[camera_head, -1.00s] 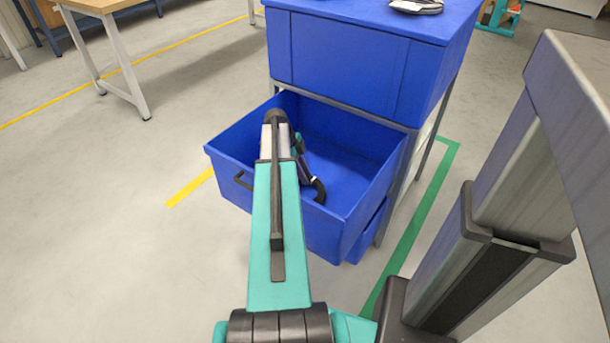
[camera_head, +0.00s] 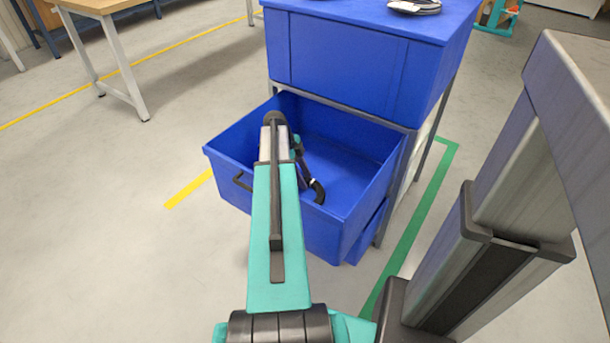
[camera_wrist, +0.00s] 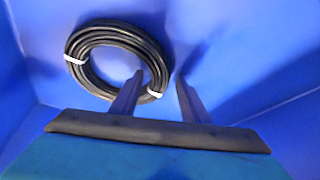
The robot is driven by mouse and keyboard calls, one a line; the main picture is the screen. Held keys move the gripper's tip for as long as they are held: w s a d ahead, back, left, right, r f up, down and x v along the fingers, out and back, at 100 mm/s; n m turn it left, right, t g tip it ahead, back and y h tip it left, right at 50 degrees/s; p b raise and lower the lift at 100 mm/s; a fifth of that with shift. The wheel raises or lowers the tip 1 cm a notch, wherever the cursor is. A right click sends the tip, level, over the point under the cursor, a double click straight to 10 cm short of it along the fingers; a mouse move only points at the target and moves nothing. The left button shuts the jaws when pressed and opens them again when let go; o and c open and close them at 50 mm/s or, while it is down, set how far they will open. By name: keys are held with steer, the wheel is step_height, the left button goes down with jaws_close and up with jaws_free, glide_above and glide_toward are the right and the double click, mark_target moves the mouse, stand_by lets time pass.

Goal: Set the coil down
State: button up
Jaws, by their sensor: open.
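A black cable coil (camera_wrist: 90,45) with white ties lies on the blue floor of the open drawer (camera_head: 360,165), in the upper left of the wrist view. My gripper (camera_wrist: 158,85) is open inside the drawer. Its left finger overlaps the coil's lower right edge in the picture, and its right finger stands to the right over bare drawer floor. I cannot tell whether a finger touches the coil.
The blue cabinet top (camera_head: 345,20) above the drawer carries another dark coil (camera_head: 414,6). The drawer's walls stand around my gripper; its right part is empty. A wooden table (camera_head: 100,5) stands at the upper left.

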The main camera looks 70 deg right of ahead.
steer(key=p+v, duration=0.3)
steer(key=v, duration=0.9)
steer(key=shift+s+r, duration=0.1)
stand_by(0.4)
steer(key=shift+r, duration=0.1)
